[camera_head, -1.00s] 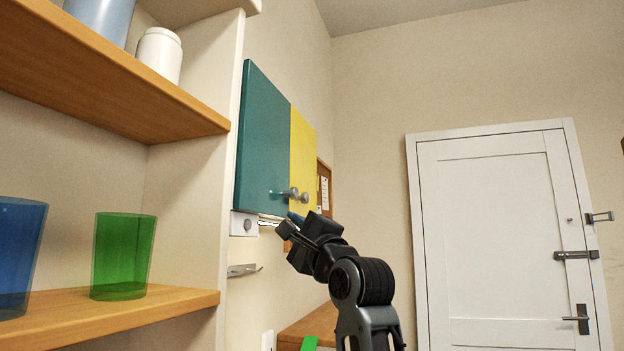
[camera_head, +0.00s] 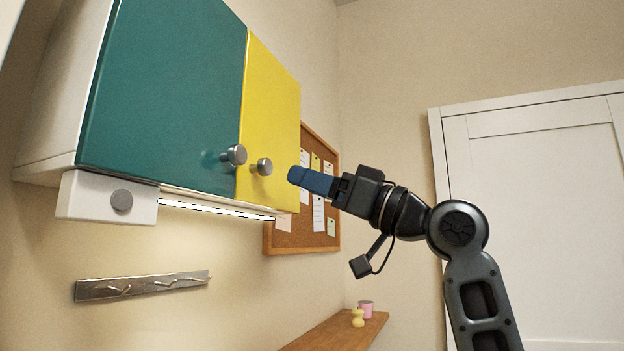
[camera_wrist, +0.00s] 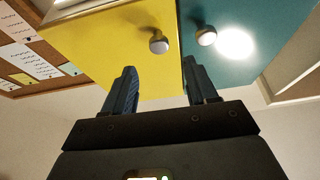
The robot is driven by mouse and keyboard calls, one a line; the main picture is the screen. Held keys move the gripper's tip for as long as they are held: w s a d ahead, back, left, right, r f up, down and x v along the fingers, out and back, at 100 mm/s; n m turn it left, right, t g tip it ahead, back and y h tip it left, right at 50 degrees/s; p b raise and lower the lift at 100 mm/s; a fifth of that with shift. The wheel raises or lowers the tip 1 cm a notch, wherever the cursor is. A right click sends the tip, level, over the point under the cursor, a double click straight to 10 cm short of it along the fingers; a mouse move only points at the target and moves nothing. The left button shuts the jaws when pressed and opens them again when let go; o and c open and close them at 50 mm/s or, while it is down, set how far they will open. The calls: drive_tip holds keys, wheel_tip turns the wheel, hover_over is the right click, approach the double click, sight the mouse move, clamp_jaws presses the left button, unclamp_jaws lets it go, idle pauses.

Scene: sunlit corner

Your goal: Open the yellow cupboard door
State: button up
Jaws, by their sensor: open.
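The yellow cupboard door (camera_head: 270,120) is shut, beside the teal door (camera_head: 165,95) on the wall cupboard. Its round metal knob (camera_head: 262,167) sits low, near the edge that meets the teal door. The teal door has its own knob (camera_head: 235,154). My gripper (camera_head: 298,177) is right of the yellow door's knob in the head view and touches nothing that I can see. In the wrist view, my gripper (camera_wrist: 158,88) has its two blue fingers apart and empty. The yellow door's knob (camera_wrist: 158,43) shows beyond them, roughly between the fingertips; the yellow door (camera_wrist: 105,45) fills the upper middle.
A white box with a grey dial (camera_head: 105,198) and a lit strip (camera_head: 215,209) are under the cupboard. A hook rail (camera_head: 140,287) is on the wall below. A corkboard (camera_head: 290,235) hangs behind. A wooden shelf (camera_head: 340,332) is low; a white door (camera_head: 540,200) is at right.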

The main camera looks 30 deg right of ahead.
sight(269, 166)
drive_tip(key=p+x, duration=0.2)
drive_tip(key=x, duration=0.4)
drive_tip(key=shift+d+r, duration=0.15)
drive_tip(key=shift+r, duration=0.05)
drive_tip(key=shift+x, duration=0.8)
drive_tip(key=shift+f, duration=0.1)
drive_tip(key=shift+c, duration=0.2)
clamp_jaws()
